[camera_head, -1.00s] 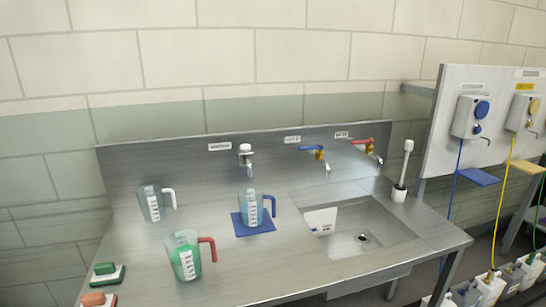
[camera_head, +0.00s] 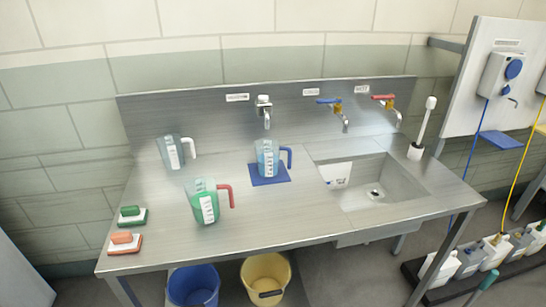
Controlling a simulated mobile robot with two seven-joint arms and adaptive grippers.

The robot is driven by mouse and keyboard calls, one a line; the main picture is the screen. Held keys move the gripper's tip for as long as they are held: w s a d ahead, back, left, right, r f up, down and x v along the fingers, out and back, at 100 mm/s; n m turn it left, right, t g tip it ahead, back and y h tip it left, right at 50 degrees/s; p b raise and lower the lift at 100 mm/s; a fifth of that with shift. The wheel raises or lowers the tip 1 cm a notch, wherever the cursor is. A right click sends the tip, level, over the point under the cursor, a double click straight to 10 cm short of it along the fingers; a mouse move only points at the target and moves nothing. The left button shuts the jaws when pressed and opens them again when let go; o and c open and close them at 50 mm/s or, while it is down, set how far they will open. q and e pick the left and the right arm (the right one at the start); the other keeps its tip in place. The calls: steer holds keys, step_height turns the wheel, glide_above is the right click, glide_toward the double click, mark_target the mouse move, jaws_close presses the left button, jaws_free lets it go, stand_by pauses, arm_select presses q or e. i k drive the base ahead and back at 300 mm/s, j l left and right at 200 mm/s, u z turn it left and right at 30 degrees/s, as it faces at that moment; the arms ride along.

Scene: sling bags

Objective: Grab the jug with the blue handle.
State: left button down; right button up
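The jug with the blue handle (camera_head: 267,158) stands upright on a blue mat (camera_head: 284,180) near the middle of the steel counter. It is clear with a bluish tint, has a white scale label, and its handle points right. A jug with a white handle (camera_head: 172,153) stands to its left, further back. A green-tinted jug with a red handle (camera_head: 204,202) stands in front of it to the left. Neither of my grippers is in view.
A steel sink (camera_head: 370,182) lies right of the blue mat, with taps behind. A blue bucket (camera_head: 193,287) and yellow bucket (camera_head: 266,275) stand below. A white brush (camera_head: 424,128) stands at the right.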

mark_target(267, 151)
steer(key=i+l+u, duration=0.25)
steer(key=i+l, duration=0.2)
steer(key=l, duration=0.3)
steer(key=i+l+u, duration=0.15)
steer(key=l, duration=0.25)
